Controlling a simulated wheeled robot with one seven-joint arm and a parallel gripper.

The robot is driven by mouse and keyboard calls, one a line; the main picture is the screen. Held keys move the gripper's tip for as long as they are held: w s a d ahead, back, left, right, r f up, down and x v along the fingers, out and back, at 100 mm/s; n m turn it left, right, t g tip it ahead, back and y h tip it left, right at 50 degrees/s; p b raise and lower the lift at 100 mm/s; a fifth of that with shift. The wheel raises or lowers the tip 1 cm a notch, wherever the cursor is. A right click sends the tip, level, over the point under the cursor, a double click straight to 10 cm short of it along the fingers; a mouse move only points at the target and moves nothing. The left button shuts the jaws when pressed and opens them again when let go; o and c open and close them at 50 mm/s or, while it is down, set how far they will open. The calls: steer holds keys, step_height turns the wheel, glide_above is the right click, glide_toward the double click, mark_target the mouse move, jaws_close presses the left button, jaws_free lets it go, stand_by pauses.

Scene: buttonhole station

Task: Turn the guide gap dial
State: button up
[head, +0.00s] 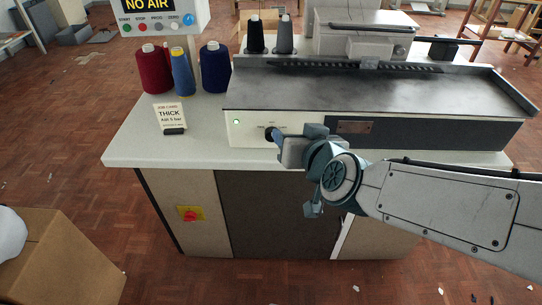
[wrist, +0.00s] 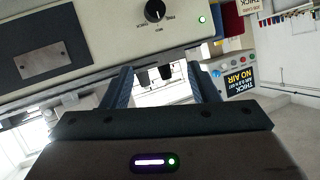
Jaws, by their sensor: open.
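The guide gap dial (head: 270,134) is a small black knob on the cream front panel (head: 248,119) of the machine. My gripper covers part of it in the head view. In the wrist view, which is upside down, the whole dial (wrist: 155,11) shows near the top edge, with a pale pointer line and small lettering around it. My gripper (head: 280,141) is just in front of the panel, close to the dial. In the wrist view its two fingers (wrist: 159,72) are apart with nothing between them, and the dial lies beyond their tips. I see no contact.
A job card (head: 170,115) reading THICK stands on the pale tabletop (head: 130,151). Behind it are red, blue and dark blue thread cones (head: 215,68). A sign (head: 145,4) reads NO AIR. A green lamp (head: 236,122) glows left of the dial. A cardboard box (head: 75,262) sits at lower left.

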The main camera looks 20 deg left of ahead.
steer(key=s+a+f+m+t+h+b, duration=0.1)
steer(key=s+a+f+t+h+b, duration=0.15)
steer(key=f+b, duration=0.3)
steer(key=s+a+f+t+h+b, duration=0.1)
steer(key=s+a+f+t+b, duration=0.1)
steer(key=f+t+b, duration=0.4)
steer(key=shift+w+a+r+g+p, duration=0.25)
steer(key=shift+w+a+g+p, duration=0.2)
steer(key=shift+w+p, duration=1.45)
steer(key=shift+w+a+r+g+p, duration=0.4)
steer(key=shift+w+p, duration=0.85)
steer(key=shift+w, duration=1.2)
steer(key=shift+w+a+r+g+p, duration=0.1)
steer(key=shift+w+a+g+p, duration=0.3)
steer(key=shift+w+p, duration=1.5)
steer(key=shift+w+a+b, duration=0.1)
steer(key=shift+w+b, duration=0.2)
steer(key=shift+c, duration=0.3)
